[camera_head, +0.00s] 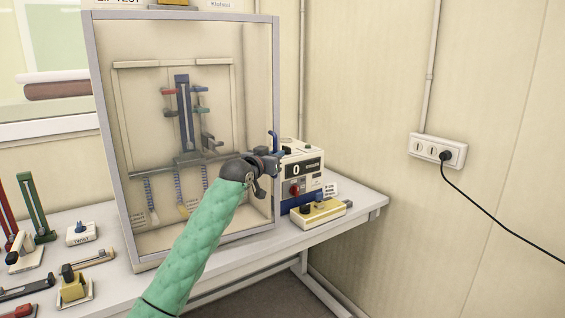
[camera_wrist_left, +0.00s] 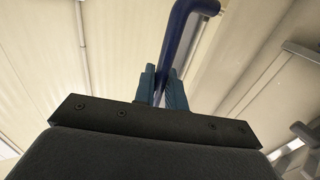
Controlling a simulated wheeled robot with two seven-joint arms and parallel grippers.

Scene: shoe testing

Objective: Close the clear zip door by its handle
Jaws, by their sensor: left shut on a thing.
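The clear zip door (camera_head: 200,40) is a see-through panel in a grey frame on the front of the test cabinet, and test fixtures show through it. It looks flush with the frame, but I cannot tell whether it is fully closed. My left gripper (camera_head: 277,160) is at the door's right edge, at the end of the green-sleeved arm. It is shut on the blue door handle (camera_head: 272,142). In the left wrist view the fingers (camera_wrist_left: 163,90) pinch the lower end of the bent blue handle bar (camera_wrist_left: 178,42). My right gripper is not in view.
A counter box (camera_head: 302,170) showing 0 stands just right of the cabinet, close to my gripper. A yellow device (camera_head: 318,213) sits in front of it. Several tools and a small switch box (camera_head: 82,234) lie on the table at left. The wall at right holds an outlet (camera_head: 437,150).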

